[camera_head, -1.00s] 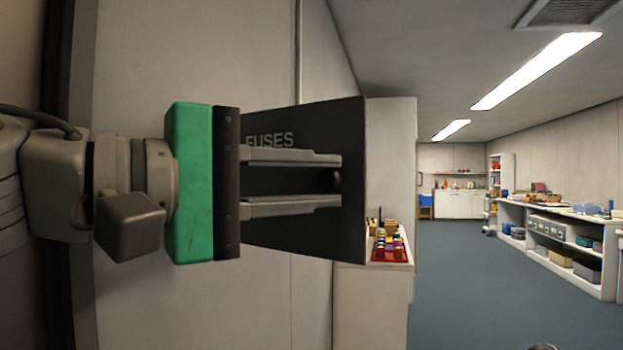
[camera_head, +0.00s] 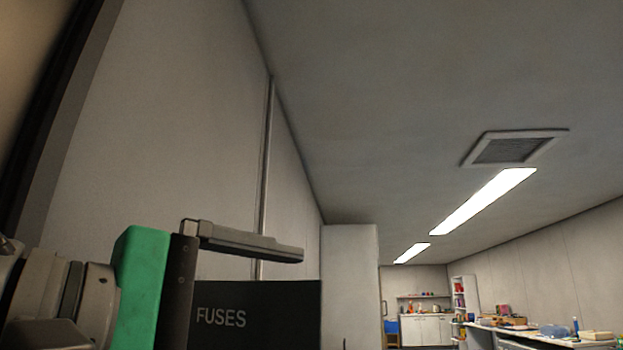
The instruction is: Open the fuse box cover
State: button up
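The fuse box cover (camera_head: 262,318) is a dark grey panel marked "FUSES". Only its upper part shows, at the bottom of the head view. My gripper (camera_head: 250,242) has a green body with a dark plate at the lower left. Its upper finger is spread out to the top of that plate and lies above the cover's top edge, pointing right. The lower finger, the cover's round knob and the cover's lower part are out of view below the frame, so contact with the knob cannot be seen.
A pale wall (camera_head: 170,140) runs along the left. A tall light cabinet (camera_head: 350,280) stands beyond the cover. Shelves and a long bench (camera_head: 520,333) line the far right. The ceiling with strip lights fills the upper right.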

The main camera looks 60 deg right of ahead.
jog(key=shift+m+g+h, duration=0.3)
jog(key=shift+m, duration=0.2)
jog(key=s+r, duration=0.1)
jog(key=s+a+r, duration=0.1)
jog(key=r, duration=0.1)
jog(key=s+r, duration=0.1)
jog(key=r, duration=0.1)
jog(key=shift+a+r+p, duration=0.15)
jog(key=shift+a+p, duration=0.15)
jog(key=shift+a, duration=0.1)
jog(key=c, duration=0.6)
jog(key=shift+o, duration=0.2)
jog(key=s+a+r+b, duration=0.3)
jog(key=s+a, duration=0.3)
jog(key=s, duration=0.1)
jog(key=shift+s, duration=0.25)
jog(key=shift+d, duration=0.1)
